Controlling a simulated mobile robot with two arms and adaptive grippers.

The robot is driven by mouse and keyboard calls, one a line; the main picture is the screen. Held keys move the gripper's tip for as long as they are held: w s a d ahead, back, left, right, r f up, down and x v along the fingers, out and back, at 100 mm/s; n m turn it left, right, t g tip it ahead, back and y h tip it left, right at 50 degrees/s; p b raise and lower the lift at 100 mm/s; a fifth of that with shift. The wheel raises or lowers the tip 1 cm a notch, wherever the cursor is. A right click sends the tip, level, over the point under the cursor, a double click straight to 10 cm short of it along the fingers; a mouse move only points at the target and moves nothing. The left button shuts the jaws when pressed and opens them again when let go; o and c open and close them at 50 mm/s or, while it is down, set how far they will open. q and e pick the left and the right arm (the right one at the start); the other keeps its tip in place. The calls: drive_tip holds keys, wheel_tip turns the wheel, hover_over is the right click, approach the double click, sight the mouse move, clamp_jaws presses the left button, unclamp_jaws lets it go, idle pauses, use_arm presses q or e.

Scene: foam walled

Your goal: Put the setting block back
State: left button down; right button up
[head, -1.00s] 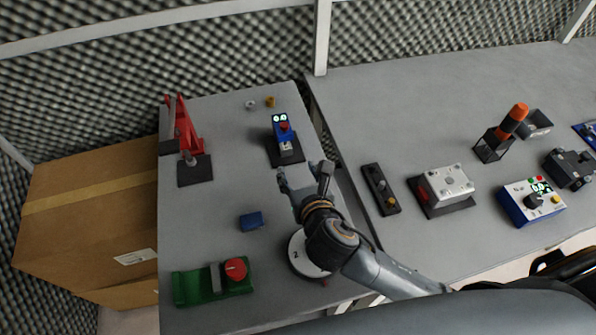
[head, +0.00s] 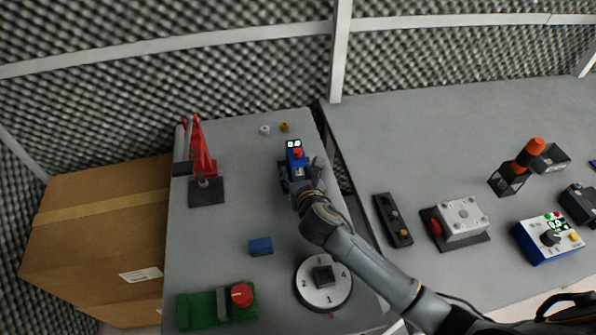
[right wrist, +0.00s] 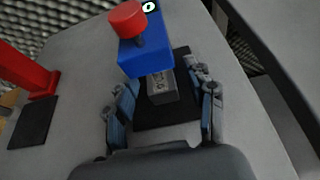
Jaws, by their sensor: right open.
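A small grey metal block (right wrist: 161,88), which looks like the setting block, sits on the black base (right wrist: 182,112) under the blue gauge head (right wrist: 145,57) with its red knob. In the head view this blue gauge (head: 297,156) stands near the table's back right. My right gripper (head: 302,180) is at the front of the gauge, low over the base. In the right wrist view the right gripper (right wrist: 165,105) is open, one finger on each side of the grey block, with gaps visible. In the head view the gripper partly hides the block and base. My left gripper is not in view.
A numbered dial (head: 309,296), a green fixture (head: 195,310) with a red knob and a blue block (head: 260,246) lie nearer me. A red press-like stand (head: 204,160) is at left. Small parts (head: 285,127) lie behind. A second table (head: 430,130) is at right.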

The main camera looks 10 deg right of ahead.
drive_tip(key=shift+w+f, duration=0.15)
drive_tip(key=shift+w, duration=0.1)
clamp_jaws()
